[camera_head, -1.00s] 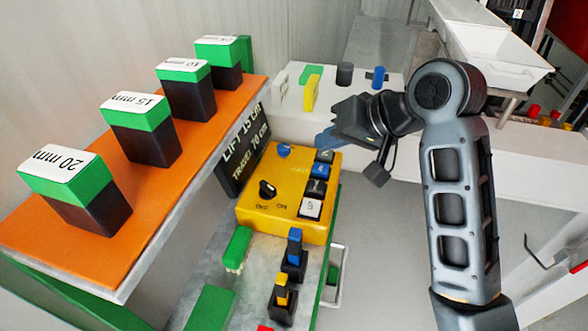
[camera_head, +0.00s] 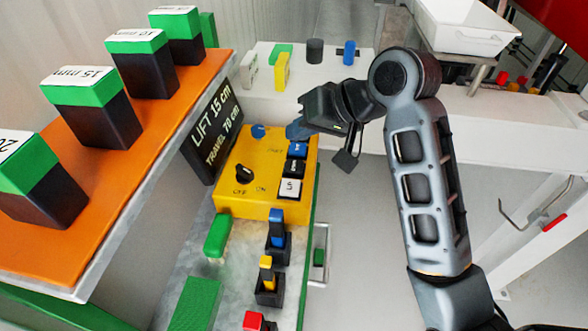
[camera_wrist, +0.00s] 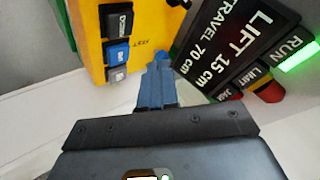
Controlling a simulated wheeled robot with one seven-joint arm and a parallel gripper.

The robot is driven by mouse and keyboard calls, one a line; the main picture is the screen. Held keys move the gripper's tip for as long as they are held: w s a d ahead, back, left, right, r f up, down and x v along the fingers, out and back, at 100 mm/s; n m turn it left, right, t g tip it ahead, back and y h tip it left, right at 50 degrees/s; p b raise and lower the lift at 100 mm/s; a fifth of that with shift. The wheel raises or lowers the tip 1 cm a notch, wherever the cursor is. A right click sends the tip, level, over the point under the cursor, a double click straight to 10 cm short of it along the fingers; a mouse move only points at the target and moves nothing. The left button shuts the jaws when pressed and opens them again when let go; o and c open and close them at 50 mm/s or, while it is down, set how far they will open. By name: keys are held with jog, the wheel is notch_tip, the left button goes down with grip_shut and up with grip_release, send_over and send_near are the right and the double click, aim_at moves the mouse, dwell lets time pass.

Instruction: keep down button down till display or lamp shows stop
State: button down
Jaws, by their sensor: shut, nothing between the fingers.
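The yellow control box (camera_head: 225,190) carries a row of buttons. The black Down button (camera_head: 292,168) lies between a blue button (camera_head: 297,149) and a white one (camera_head: 289,188). In the wrist view the Down button (camera_wrist: 117,20) shows at upper left. My gripper (camera_head: 297,131), with blue fingers shut and empty, is at the box's far end, apart from the Down button. Its fingers (camera_wrist: 155,82) point toward the box edge in the wrist view. The black display (camera_head: 212,130) reads LIFT 15 cm, TRAVEL 70 cm. The green RUN lamp (camera_wrist: 298,56) is lit.
An OFF/ON knob (camera_head: 243,174) and a blue round knob (camera_head: 258,131) are on the box. Blue and yellow toggles (camera_head: 268,270) stand in front. An orange shelf (camera_head: 120,205) with green-black blocks is at left. Open floor lies right of the box.

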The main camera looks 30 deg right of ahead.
aim_at(298, 166)
notch_tip(298, 166, down, 3)
jog(key=shift+r+b, duration=0.1)
jog(key=shift+b, duration=0.95)
jog(key=shift+f+b, duration=0.35)
jog(key=shift+f, duration=0.75)
jog(key=shift+f, duration=0.1)
jog(key=shift+f, duration=0.3)
